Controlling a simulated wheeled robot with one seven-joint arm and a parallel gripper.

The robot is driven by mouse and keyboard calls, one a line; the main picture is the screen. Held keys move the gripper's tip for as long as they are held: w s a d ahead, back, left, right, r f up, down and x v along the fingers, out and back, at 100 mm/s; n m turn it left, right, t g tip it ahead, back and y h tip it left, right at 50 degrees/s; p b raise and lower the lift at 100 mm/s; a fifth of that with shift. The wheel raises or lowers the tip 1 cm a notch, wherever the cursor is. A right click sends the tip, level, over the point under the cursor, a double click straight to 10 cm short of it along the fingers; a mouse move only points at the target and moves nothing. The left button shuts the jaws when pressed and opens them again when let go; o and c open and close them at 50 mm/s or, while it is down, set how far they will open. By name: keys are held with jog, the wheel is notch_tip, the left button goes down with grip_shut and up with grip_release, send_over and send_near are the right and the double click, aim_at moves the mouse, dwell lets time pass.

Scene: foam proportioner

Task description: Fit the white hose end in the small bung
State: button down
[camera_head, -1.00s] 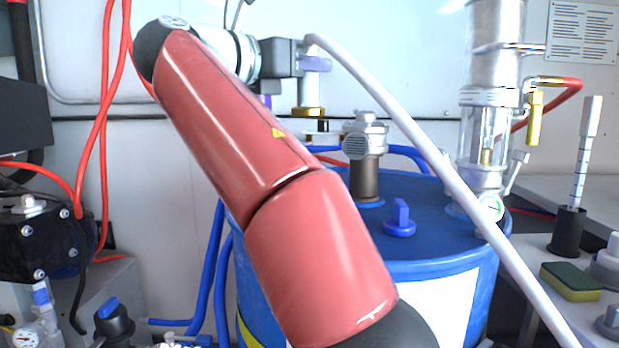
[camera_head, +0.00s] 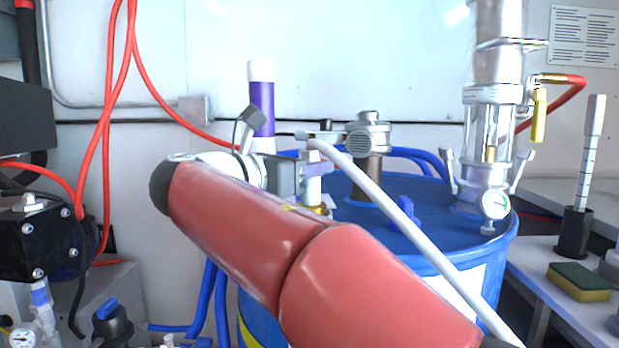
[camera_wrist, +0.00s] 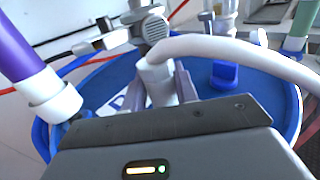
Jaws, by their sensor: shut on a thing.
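My gripper (camera_head: 314,182) is shut on the white hose end (camera_wrist: 158,82), which stands roughly upright between the fingers in the wrist view. The white hose (camera_head: 395,215) bends over from the top of that end and runs down to the lower right in the head view. A brass-coloured collar (camera_head: 320,209) shows just below the fingers. The gripper is over the left part of the blue drum lid (camera_head: 350,208). I cannot make out the small bung; my gripper and the hose end cover part of the lid. Contact between hose end and lid cannot be told.
A grey vented fitting on a brown pipe (camera_head: 367,150) stands close behind the gripper. A blue-handled plug (camera_head: 408,218) and a clear metal-capped column (camera_head: 490,140) are to the right. A purple and white tube (camera_head: 262,110) rises behind the wrist at left.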

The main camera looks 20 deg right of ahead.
jog(key=shift+f, duration=0.35)
jog(key=shift+f, duration=0.1)
jog(key=c, duration=1.1)
grip_release()
jog(key=shift+f, duration=0.1)
jog(key=shift+r, duration=0.2)
jog(key=v, duration=1.2)
jog(key=shift+p, duration=0.4)
